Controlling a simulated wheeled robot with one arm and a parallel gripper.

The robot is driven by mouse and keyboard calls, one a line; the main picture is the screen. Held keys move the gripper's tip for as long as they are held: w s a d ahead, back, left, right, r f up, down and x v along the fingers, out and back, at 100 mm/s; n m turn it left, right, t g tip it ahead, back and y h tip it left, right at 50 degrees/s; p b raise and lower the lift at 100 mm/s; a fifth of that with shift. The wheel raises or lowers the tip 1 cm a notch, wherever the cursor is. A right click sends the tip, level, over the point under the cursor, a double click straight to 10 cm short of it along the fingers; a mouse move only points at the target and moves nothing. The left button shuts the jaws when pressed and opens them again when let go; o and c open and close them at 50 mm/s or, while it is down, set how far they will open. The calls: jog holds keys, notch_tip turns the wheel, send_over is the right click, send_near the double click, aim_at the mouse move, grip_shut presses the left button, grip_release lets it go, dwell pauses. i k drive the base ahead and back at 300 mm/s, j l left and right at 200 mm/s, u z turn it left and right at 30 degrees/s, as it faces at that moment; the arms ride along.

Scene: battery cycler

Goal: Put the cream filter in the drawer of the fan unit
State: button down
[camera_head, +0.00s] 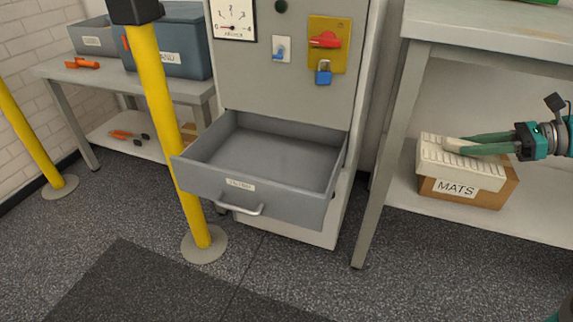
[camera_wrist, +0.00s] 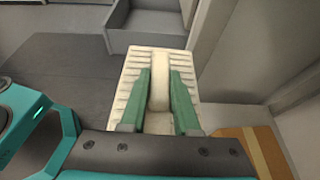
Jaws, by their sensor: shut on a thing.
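The cream filter (camera_head: 460,167) is a flat, ribbed block with a raised grip bar. My gripper (camera_head: 452,144) is shut on it at the right of the head view, in front of and above the MATS box. In the wrist view the filter (camera_wrist: 140,62) lies beyond the green fingers (camera_wrist: 159,85), which close on its bar. The drawer (camera_head: 265,157) of the grey fan unit (camera_head: 285,88) is pulled open and looks empty. Its front has a label and a bar handle (camera_head: 240,208). Part of the drawer also shows at the top of the wrist view (camera_wrist: 150,38).
A brown box marked MATS (camera_head: 457,192) stands on the lower shelf of the right bench (camera_head: 480,22). The bench leg (camera_head: 377,165) is between the filter and the drawer. A yellow post (camera_head: 165,110) stands close to the drawer's left front. The floor before the drawer is clear.

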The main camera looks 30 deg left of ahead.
aim_at(270, 167)
jog(key=j, duration=0.45)
jog(key=k+j, duration=0.15)
jog(key=j, duration=0.7)
jog(key=k, duration=0.05)
